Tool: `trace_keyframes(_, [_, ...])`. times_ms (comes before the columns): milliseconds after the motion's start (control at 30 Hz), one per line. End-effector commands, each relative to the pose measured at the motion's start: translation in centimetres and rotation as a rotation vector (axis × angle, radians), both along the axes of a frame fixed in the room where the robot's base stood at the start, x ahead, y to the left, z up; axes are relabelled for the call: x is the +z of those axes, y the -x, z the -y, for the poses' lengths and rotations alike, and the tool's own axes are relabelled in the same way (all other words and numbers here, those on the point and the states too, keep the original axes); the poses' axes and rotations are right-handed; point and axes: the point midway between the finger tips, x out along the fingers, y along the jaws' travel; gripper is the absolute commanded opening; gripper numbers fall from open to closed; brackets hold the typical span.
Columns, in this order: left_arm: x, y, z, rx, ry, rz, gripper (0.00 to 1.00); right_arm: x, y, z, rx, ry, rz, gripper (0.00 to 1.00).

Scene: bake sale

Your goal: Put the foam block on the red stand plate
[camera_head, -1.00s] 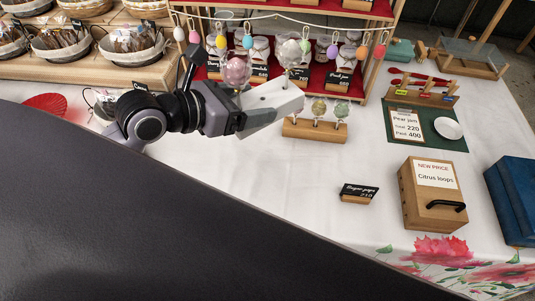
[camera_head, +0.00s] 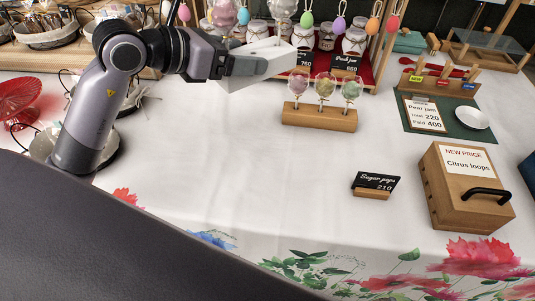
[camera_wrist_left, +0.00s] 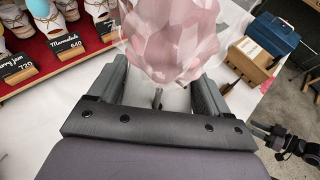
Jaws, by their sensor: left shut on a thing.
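The foam block (camera_head: 262,61) is white and held in the air above the table by my left gripper (camera_head: 232,65), which is shut on it. A pink faceted pop (camera_head: 223,13) and a pale pop (camera_head: 285,8) stand up from the block. In the left wrist view the pink pop (camera_wrist_left: 172,40) hides most of the space between the fingers; its stick shows below it. The red stand plate (camera_head: 18,95) is at the far left of the table, left of my left arm, with nothing on it that I can see.
A sign (camera_head: 375,181) and a wooden box (camera_head: 465,190) are at the right. Baskets (camera_head: 48,28) and jars line the back. The middle cloth is clear. A dark mechanical part (camera_wrist_left: 290,143) shows at the wrist view's right.

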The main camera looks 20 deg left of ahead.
Motion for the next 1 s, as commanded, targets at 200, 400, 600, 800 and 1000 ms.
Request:
trace_keyframes(200, [-0.4, -0.5, -0.6, 0.001, 0.001, 0.004, 0.48, -1.8, -0.3, -0.1, 0.002, -0.006, 0.009, 0.38])
trace_keyframes(400, [-1.5, -0.6, -0.7, 0.0, 0.002, -0.001, 0.48, -2.2, -0.4, -0.2, 0.002, -0.007, 0.008, 0.38])
trace_keyframes(600, [-6.5, -0.5, -0.7, 0.001, 0.005, -0.006, 0.48, -3.2, -0.4, -0.2, 0.002, -0.009, 0.008, 0.38])
trace_keyframes(800, [-11.8, -0.5, -0.7, 0.001, 0.004, -0.005, 0.48, -4.3, -0.4, -0.2, 0.001, -0.01, 0.008, 0.38])
trace_keyframes(1000, [-15.3, -0.5, -0.7, 0.002, 0.002, 0.001, 0.48, -5.0, -0.4, -0.3, -0.002, -0.012, 0.008, 0.38])
